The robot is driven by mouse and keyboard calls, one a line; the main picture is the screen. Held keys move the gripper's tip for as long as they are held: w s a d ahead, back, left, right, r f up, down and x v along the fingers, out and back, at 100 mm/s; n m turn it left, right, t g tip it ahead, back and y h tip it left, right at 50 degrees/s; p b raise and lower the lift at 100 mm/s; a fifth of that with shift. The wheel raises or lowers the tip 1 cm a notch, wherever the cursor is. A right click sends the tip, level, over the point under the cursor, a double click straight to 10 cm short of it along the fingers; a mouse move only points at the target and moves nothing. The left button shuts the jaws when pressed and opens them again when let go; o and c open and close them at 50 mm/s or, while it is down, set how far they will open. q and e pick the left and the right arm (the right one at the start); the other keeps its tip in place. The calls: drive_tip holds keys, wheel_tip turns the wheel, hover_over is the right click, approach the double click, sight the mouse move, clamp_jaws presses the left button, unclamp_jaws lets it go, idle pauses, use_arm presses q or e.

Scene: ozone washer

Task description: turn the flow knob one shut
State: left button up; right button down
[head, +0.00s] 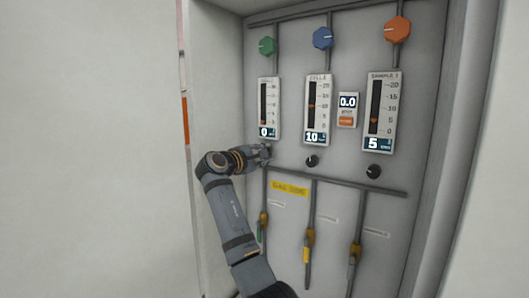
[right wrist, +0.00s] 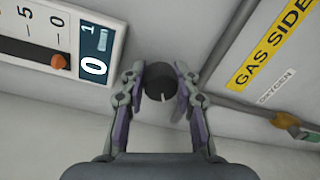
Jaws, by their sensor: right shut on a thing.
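Flow knob one, a small black round knob (right wrist: 159,76), sits on the panel below the leftmost flowmeter (head: 269,105). Its pale mark points toward the bottom of the right wrist view. My right gripper (head: 265,153) is at this knob, with its fingers shut on the knob's two sides; the same gripper (right wrist: 160,88) fills the middle of the right wrist view. In the head view the fingers mostly hide the knob. The leftmost flowmeter's display reads 0, and its orange float is at the bottom of the scale. My left gripper is not in view.
The middle flowmeter (head: 318,100) reads 10 above a black knob (head: 312,161). The right flowmeter (head: 382,105) reads 5 above another black knob (head: 373,171). Green (head: 267,46), blue (head: 323,38) and orange (head: 397,29) knobs are above.

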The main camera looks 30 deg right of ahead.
drive_tip(key=shift+f+n, duration=0.1)
drive_tip(key=shift+n, duration=1.2)
drive_tip(key=c, duration=1)
unclamp_jaws()
drive_tip(key=shift+a, duration=0.2)
drive_tip(key=v, duration=1.1)
drive_tip(key=shift+a, duration=0.35)
